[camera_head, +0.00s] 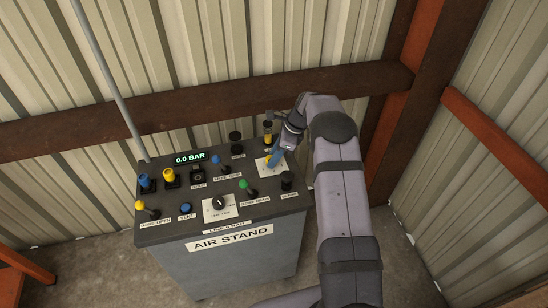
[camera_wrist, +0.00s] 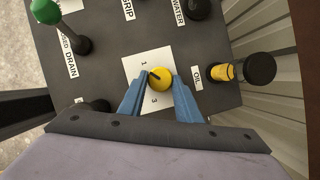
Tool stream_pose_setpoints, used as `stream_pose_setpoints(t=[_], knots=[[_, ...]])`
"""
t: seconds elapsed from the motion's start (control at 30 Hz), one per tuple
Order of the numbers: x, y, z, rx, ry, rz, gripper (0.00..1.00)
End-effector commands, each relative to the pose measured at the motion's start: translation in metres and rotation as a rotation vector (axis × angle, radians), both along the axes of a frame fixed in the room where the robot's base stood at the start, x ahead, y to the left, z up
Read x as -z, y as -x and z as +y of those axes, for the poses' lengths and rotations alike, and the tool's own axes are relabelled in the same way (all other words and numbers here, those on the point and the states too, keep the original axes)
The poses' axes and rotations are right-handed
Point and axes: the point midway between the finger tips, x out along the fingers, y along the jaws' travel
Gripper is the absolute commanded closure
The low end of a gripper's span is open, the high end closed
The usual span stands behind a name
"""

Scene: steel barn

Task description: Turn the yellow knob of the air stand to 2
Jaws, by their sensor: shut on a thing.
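The air stand (camera_head: 250,258) is a grey box with a dark sloping panel of knobs and levers. The yellow knob (camera_wrist: 160,80) sits on a white plate (camera_wrist: 134,72) with a 1 and a 3 visible; the 2 is not visible. A dark mark on the knob lies toward its upper left, on the side of the 1. My gripper (camera_wrist: 160,76) has its blue fingers on either side of the knob, shut on it. In the head view my gripper (camera_head: 273,160) covers much of that plate at the panel's right.
The display (camera_head: 190,158) reads 0.0 BAR. Close by are a green-topped drain lever (camera_wrist: 45,11), a yellow and black oil fitting (camera_wrist: 228,72) and a black water knob (camera_wrist: 199,8). A black-pointer dial (camera_head: 219,203) is at the panel's front. Metal walls stand behind and right.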

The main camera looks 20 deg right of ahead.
Motion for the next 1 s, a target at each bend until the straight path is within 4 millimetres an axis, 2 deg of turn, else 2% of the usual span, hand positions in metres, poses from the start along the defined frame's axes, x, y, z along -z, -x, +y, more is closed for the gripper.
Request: stream_pose_setpoints(t=[0.4, 1.0], knots=[[0.0013, -0.0039, -0.0011, -0.293, 0.0, -0.003, 0.92], [-0.0003, -0.005, -0.001, -0.456, 0.001, -0.002, 0.92]])
